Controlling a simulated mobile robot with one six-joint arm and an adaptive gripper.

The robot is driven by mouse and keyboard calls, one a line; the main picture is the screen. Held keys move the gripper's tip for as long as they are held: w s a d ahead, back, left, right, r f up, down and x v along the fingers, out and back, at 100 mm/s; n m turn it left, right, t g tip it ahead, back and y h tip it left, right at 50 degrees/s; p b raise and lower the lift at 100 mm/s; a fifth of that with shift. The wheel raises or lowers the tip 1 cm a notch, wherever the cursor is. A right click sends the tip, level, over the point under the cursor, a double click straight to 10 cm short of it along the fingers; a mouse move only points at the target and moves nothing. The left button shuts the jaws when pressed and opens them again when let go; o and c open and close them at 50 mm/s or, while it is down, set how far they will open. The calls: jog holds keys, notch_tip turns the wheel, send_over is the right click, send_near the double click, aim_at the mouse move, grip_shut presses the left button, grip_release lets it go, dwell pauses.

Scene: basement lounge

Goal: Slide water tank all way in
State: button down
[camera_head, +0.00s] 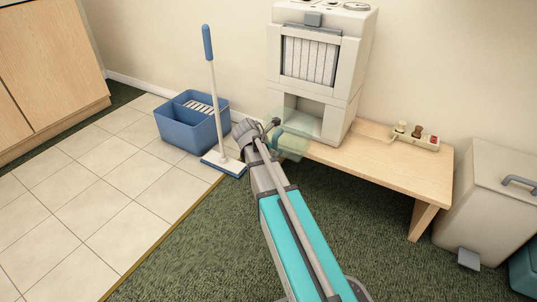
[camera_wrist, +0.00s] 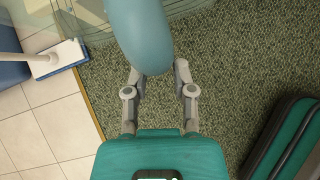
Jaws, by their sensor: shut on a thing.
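The water tank (camera_head: 294,146) is a see-through greenish box with a blue-teal handle. It is at the lower front of the white dehumidifier (camera_head: 349,62), outside or mostly outside the open bay (camera_head: 318,118); how much is inside I cannot tell. In the wrist view the handle (camera_wrist: 140,30) fills the top centre, with the clear tank wall (camera_wrist: 85,14) behind it. My gripper (camera_head: 269,130) is shut on the handle; its two fingers (camera_wrist: 155,70) lie on either side of it. My arm partly hides the tank.
The dehumidifier stands on a low wooden bench (camera_head: 390,168) with a power strip (camera_head: 414,137) to its right. A blue bucket (camera_head: 188,128) and a mop (camera_head: 214,90) stand to the left. A bin (camera_head: 487,190) is at the right. Green carpet lies in front.

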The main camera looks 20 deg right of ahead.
aim_at(294, 121)
jog(key=shift+s+a, duration=0.1)
dwell(0.4)
jog(key=shift+w+d, duration=0.8)
jog(key=shift+d, duration=0.05)
jog(key=shift+w+d, duration=1.9)
jog(key=shift+d, duration=0.6)
jog(key=shift+w+d, duration=1.95)
jog(key=shift+d, duration=0.5)
jog(key=shift+w+d, duration=1.9)
jog(key=shift+d, duration=0.6)
jog(key=shift+w+d+f+b, duration=0.2)
jog(key=shift+w+d+b, duration=0.05)
jog(key=shift+d+b, duration=0.1)
jog(key=shift+c, duration=1.9)
grip_release()
